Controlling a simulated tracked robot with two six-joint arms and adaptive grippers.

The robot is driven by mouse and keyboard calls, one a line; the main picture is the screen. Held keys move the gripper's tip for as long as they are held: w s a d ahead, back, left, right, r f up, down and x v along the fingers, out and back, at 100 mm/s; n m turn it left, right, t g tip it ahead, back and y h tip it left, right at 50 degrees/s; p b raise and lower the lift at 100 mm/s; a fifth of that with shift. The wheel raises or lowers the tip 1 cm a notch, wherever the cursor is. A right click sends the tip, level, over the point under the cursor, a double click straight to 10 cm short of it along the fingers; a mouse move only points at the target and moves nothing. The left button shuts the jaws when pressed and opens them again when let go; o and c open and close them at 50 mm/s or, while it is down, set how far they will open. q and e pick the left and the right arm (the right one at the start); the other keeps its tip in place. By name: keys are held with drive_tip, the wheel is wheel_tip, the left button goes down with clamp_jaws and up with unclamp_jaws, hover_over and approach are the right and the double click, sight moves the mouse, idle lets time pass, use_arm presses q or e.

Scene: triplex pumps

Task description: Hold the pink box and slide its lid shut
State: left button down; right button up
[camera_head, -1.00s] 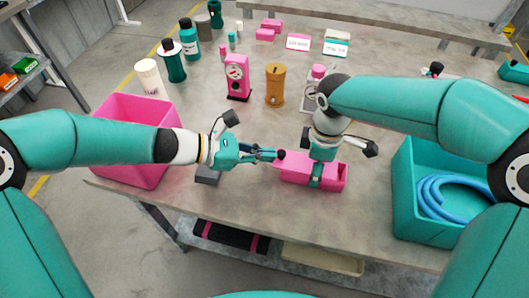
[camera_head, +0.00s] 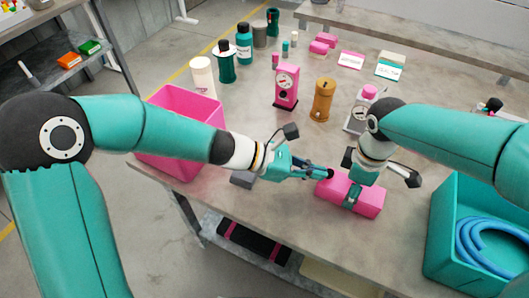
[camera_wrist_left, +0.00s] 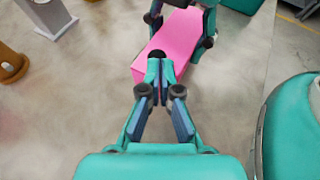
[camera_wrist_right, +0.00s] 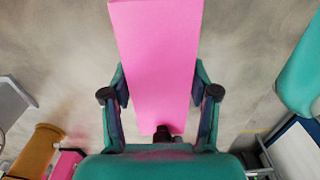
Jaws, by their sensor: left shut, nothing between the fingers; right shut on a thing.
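The pink box (camera_head: 368,203) lies on the table in the head view, and its lid (camera_wrist_right: 158,60) now looks flush along the whole top. A dark round knob (camera_wrist_left: 157,54) sits at the lid's left end. My right gripper (camera_head: 351,197) reaches down from above and is shut across the box's sides, with a finger on each side in the right wrist view (camera_wrist_right: 160,78). My left gripper (camera_head: 322,173) is shut and empty, its tips right at the knob; in the left wrist view (camera_wrist_left: 160,72) I cannot tell if they touch it.
A pink bin (camera_head: 181,165) stands left and a teal bin (camera_head: 437,258) with a blue hose (camera_head: 487,245) stands right. A small grey block (camera_head: 243,178) lies under my left gripper. A pink pump (camera_head: 286,85) and a brown pump (camera_head: 322,100) stand behind. The front table edge is close.

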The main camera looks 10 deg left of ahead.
use_arm(q)
drive_tip(key=shift+s, duration=0.1)
use_arm(e)
drive_tip(key=shift+a, duration=0.15)
use_arm(q)
drive_tip(key=a, duration=0.4)
drive_tip(key=shift+s+r, duration=0.15)
drive_tip(key=shift+s, duration=0.1)
drive_tip(key=v, duration=2)
use_arm(e)
drive_tip(key=o, duration=1.3)
drive_tip(key=shift+o, duration=0.2)
drive_tip(key=shift+r, duration=0.1)
